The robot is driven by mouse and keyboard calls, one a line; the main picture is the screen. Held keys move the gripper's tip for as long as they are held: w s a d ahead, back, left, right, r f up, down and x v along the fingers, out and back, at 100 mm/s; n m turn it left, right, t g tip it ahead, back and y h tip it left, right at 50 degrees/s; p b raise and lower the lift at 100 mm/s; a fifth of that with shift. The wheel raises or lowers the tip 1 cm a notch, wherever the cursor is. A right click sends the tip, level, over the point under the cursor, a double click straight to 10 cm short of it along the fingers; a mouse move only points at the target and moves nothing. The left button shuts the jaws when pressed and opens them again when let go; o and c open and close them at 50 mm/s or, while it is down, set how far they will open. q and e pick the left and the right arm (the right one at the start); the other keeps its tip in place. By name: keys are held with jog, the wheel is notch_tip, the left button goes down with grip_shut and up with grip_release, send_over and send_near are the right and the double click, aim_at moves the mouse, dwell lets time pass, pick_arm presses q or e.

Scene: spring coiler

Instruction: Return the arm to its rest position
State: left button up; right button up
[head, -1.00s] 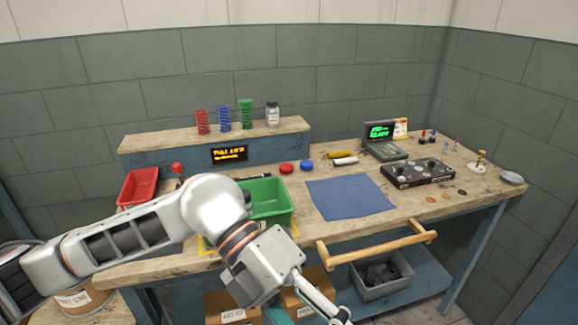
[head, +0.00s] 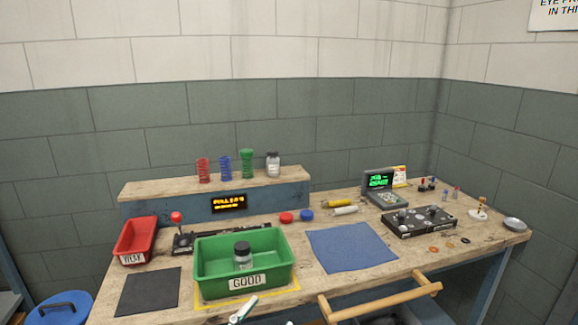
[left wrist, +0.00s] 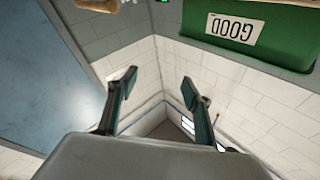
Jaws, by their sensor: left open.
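My left gripper (left wrist: 159,84) shows in the left wrist view with its two fingers apart and nothing between them. In the head view only a small pale and teal piece, which looks like part of my left gripper (head: 243,309), shows at the bottom edge, in front of the green bin. The green bin (head: 213,282), labelled GOOD, stands on the bench with a dark-lidded jar (head: 242,256) upright inside it. My right gripper is not in view.
The workbench (head: 330,285) has a wooden front rail (head: 385,298). A red bin (head: 136,240), a red-knobbed lever (head: 177,222), a dark mat (head: 150,291) and a blue cloth (head: 350,246) lie around the green bin. A control box (head: 420,222) stands at right.

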pick_arm(q)
jog(key=s+a+f+n+g+y, duration=0.2)
jog(key=s+a+f, duration=0.3)
jog(key=f, duration=0.5)
jog(key=s+a+f+n+g+y, duration=0.2)
jog(key=s+a+f+y, duration=0.2)
jog(key=f, duration=0.6)
jog(key=s+a+f+n+g+y, duration=0.2)
jog(key=s+a+f, duration=0.4)
jog(key=f, duration=0.4)
jog(key=shift+s+a+f+n+g+y, duration=0.2)
jog(key=shift+s+f+n+g+y, duration=0.15)
jog(key=shift+y, duration=0.45)
